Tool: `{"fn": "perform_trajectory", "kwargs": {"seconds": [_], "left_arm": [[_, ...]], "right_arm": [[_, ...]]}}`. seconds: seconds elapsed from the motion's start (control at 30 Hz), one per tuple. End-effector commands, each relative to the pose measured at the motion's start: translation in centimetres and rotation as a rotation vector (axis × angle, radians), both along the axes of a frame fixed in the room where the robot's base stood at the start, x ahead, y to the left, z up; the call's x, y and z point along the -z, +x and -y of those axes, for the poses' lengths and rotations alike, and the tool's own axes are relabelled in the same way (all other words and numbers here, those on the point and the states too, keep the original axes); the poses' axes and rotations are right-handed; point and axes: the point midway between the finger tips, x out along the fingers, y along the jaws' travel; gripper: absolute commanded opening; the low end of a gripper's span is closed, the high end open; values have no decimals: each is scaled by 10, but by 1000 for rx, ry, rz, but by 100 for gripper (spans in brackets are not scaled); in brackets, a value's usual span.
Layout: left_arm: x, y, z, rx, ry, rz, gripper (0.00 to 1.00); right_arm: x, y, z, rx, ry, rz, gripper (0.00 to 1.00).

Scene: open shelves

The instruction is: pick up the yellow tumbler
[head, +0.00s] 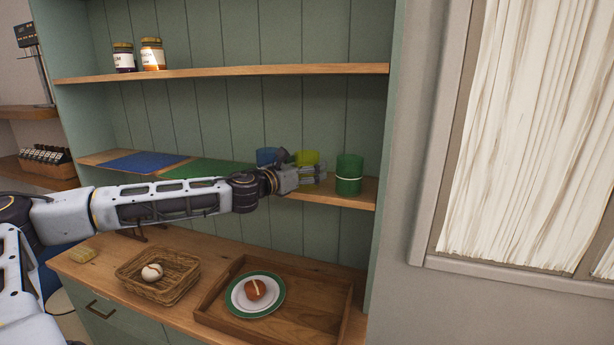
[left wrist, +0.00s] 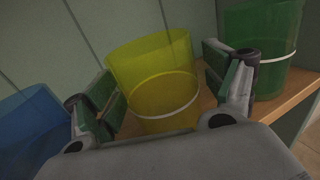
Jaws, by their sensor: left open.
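The yellow tumbler (head: 307,157) is see-through with a pale band and stands on the middle shelf, partly hidden by my left gripper in the head view. In the left wrist view the yellow tumbler (left wrist: 155,75) lies between the fingers. My left gripper (head: 312,174) is open, with one finger on each side of the tumbler; it also shows in the left wrist view (left wrist: 165,100). I cannot tell whether the fingers touch it. My right gripper is not in view.
A green tumbler (head: 349,175) stands close on the right and a blue tumbler (head: 267,156) close on the left. Blue (head: 145,162) and green (head: 212,169) mats lie on the shelf. Jars (head: 152,54) stand above; a basket (head: 130,272) and tray (head: 335,305) sit below.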

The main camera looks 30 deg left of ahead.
Motion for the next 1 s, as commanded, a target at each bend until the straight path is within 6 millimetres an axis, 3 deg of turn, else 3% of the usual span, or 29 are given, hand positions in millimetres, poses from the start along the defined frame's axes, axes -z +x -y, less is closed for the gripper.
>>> {"fn": "perform_trajectory", "kwargs": {"seconds": [0.23,0.67,1.0], "left_arm": [[0,0,0,0,0,0,83],[0,0,0,0,0,0,29],[-2,0,0,0,1,1,29]], "right_arm": [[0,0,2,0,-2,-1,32],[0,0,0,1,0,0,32],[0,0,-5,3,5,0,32]]}}
